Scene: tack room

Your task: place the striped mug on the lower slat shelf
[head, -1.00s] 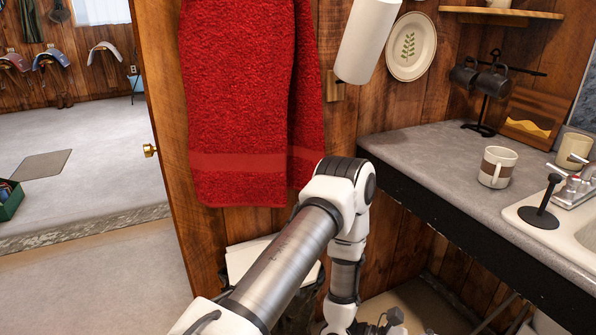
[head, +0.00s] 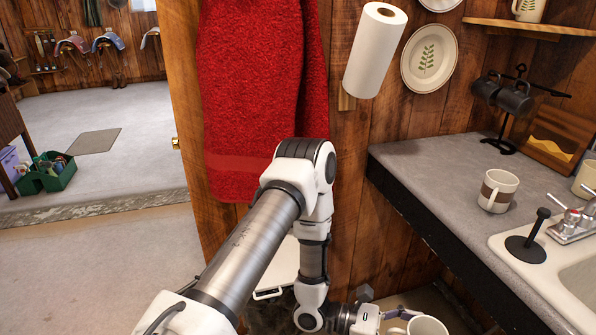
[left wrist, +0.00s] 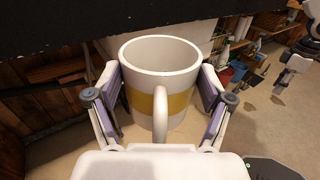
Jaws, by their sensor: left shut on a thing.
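A white mug (left wrist: 160,55) with a yellow band is in my left gripper (left wrist: 161,100), upright in the left wrist view. The fingers press on its two sides and its handle points toward the camera. In the head view the mug (head: 428,326) shows only in part at the bottom edge, and my left gripper (head: 398,318) is beside it, below the counter. One wooden shelf (head: 540,29) is on the wall at the upper right. I cannot tell whether it is the lower slat shelf. A white part of my right arm (left wrist: 296,63) seems to show, its fingers unclear.
The grey counter (head: 430,160) has a dark front edge above my left gripper. On it stand a brown-banded mug (head: 497,190), a mug tree (head: 515,105) and a black plunger (head: 535,235) by the sink. A red towel (head: 260,90) hangs behind my arm.

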